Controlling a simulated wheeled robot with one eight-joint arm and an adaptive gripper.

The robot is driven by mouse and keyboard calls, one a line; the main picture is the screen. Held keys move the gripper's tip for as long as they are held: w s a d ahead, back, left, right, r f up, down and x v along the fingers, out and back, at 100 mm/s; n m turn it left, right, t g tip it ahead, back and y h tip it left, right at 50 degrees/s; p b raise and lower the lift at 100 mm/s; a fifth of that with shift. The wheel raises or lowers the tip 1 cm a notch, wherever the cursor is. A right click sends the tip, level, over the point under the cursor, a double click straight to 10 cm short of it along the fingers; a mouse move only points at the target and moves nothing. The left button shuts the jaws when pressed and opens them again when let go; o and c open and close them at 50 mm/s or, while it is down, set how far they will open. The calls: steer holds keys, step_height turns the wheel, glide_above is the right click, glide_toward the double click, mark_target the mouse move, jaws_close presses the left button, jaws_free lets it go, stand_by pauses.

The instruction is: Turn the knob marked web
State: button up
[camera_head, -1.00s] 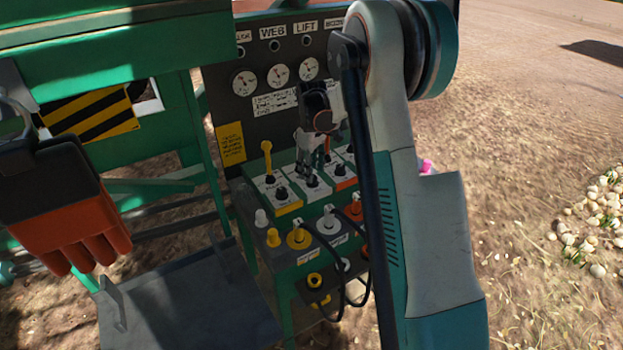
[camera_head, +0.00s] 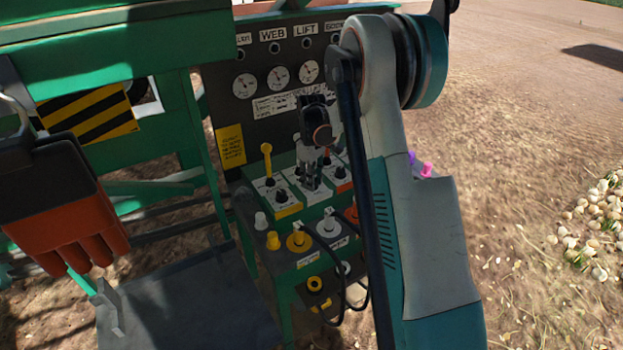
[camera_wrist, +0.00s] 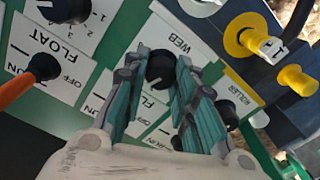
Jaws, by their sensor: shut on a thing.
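The black round knob (camera_wrist: 160,70) sits on a white plate marked WEB (camera_wrist: 178,40), which appears upside down in the wrist view. My gripper (camera_wrist: 160,66) is shut on this knob, with one teal finger on each side of it. In the head view my gripper (camera_head: 310,180) points down at the sloped control panel (camera_head: 288,224), and its fingers hide the knob there. A separate WEB sign (camera_head: 272,34) is above the gauges on the upright board.
Yellow plugs (camera_head: 299,240) and black cables are lower down. An orange glove (camera_head: 68,220) hangs at left.

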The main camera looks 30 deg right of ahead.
steer(key=m, duration=0.4)
steer(key=shift+d, duration=0.1)
steer(key=shift+m+b, duration=0.35)
steer(key=shift+m, duration=1.45)
steer(key=o, duration=1.1)
steer(key=shift+c, duration=0.2)
steer(key=shift+r, duration=0.15)
step_height(320, 180, up, 12)
